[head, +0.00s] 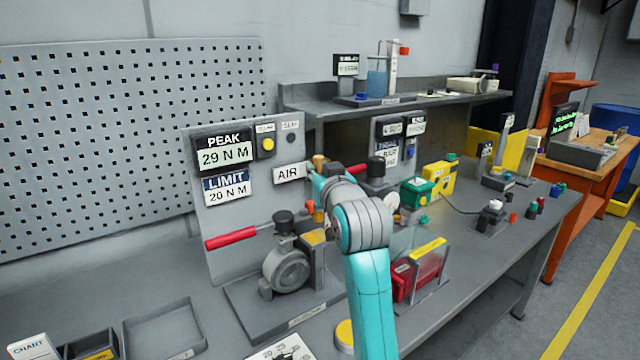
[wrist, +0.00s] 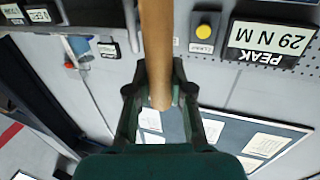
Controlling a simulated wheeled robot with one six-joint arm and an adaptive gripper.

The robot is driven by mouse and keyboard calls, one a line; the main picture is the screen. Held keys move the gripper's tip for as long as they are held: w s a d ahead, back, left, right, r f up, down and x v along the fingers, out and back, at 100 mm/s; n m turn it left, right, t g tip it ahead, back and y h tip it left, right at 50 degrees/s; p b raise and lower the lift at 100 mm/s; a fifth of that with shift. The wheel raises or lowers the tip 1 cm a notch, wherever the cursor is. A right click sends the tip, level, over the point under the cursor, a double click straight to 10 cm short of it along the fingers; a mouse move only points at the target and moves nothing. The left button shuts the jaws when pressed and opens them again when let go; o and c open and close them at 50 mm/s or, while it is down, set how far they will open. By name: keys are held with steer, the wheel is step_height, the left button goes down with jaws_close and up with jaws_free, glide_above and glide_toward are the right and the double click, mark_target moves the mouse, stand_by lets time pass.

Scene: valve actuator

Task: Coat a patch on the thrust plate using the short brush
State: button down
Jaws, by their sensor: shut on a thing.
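In the wrist view my gripper (wrist: 160,92) is shut on a round wooden handle (wrist: 155,40), which I take for the short brush. The handle runs up out of the picture, and its bristles are not in view. In the head view my teal arm reaches up toward the valve actuator (head: 285,270), and its grey wrist joint hides the gripper. A small brown piece (head: 319,161) shows just past that joint; I cannot tell whether it is the handle. I cannot pick out the thrust plate for sure.
The gauge panel (head: 228,215) reads peak 29 N M and limit 20 N M. A red lever (head: 231,238) sticks out at the left. A clear guard (head: 428,275) with a red box stands right of my arm. An empty tray (head: 163,335) lies front left.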

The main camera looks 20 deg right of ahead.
steer(key=shift+r, duration=1.1)
